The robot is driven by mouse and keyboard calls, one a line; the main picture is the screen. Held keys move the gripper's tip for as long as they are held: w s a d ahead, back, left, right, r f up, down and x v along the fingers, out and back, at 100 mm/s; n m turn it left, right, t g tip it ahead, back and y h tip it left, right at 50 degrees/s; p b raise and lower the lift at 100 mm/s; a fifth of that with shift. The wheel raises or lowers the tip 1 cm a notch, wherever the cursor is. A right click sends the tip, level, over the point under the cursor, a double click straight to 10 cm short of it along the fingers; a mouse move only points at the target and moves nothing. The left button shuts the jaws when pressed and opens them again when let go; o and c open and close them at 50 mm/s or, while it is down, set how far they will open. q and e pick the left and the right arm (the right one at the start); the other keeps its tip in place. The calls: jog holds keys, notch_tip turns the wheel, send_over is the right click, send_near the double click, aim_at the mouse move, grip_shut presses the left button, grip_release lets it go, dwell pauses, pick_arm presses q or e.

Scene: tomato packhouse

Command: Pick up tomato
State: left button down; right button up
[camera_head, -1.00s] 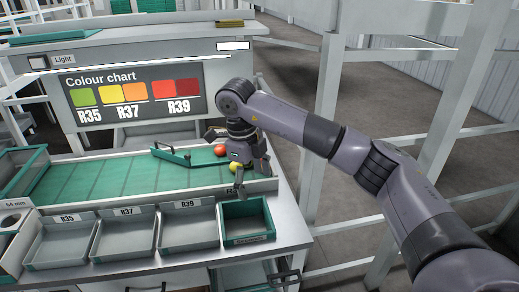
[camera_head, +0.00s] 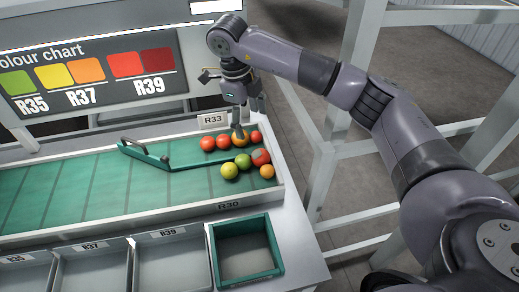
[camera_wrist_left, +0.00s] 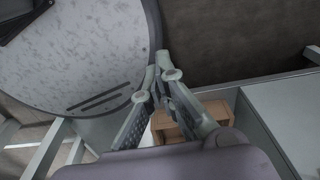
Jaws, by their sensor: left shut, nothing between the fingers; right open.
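Several tomatoes lie at the right end of the green sorting belt (camera_head: 75,190). A row of red ones, with a red tomato (camera_head: 208,143) at its left end, lies behind the green diverter bar (camera_head: 150,156). In front of the bar are a yellow tomato (camera_head: 230,171), a green tomato (camera_head: 243,160), a larger red tomato (camera_head: 261,157) and an orange tomato (camera_head: 267,172). My right gripper (camera_head: 240,130) points down, open, at the back row; a finger partly hides an orange tomato there. Contact cannot be told. My left gripper (camera_wrist_left: 168,85) is shut and empty, seen only in the left wrist view.
An empty green-rimmed crate (camera_head: 213,262) stands in front of the belt's right end. Grey trays labelled R35, R37 and R39 (camera_head: 160,237) stand left of it. A colour chart (camera_head: 95,78) stands behind. White frame posts (camera_head: 345,110) rise at the right.

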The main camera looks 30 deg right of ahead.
jog(key=p, duration=0.2)
send_near(259, 152)
jog(key=shift+s+f, duration=0.45)
jog(key=f, duration=0.3)
jog(key=f+p, duration=0.1)
jog(key=shift+w+d+f, duration=0.25)
jog(key=shift+d, duration=0.05)
jog(key=f+p, duration=0.1)
jog(key=f, duration=0.1)
jog(key=d+f+p, duration=0.1)
jog(key=f+p, duration=0.1)
jog(key=shift+d+f, duration=0.15)
jog(key=shift+f, duration=0.15)
jog(key=shift+w+f, duration=0.1)
jog(key=shift+f, duration=0.15)
pick_arm(q)
notch_tip(259, 152, up, 6)
jog(key=shift+w+d+r, duration=0.15)
jog(key=shift+w+r, duration=0.1)
jog(key=shift+w, duration=0.05)
pick_arm(e)
jog(key=shift+c, duration=0.4)
pick_arm(q)
jog(key=shift+w, duration=0.15)
pick_arm(e)
jog(key=c, duration=0.8)
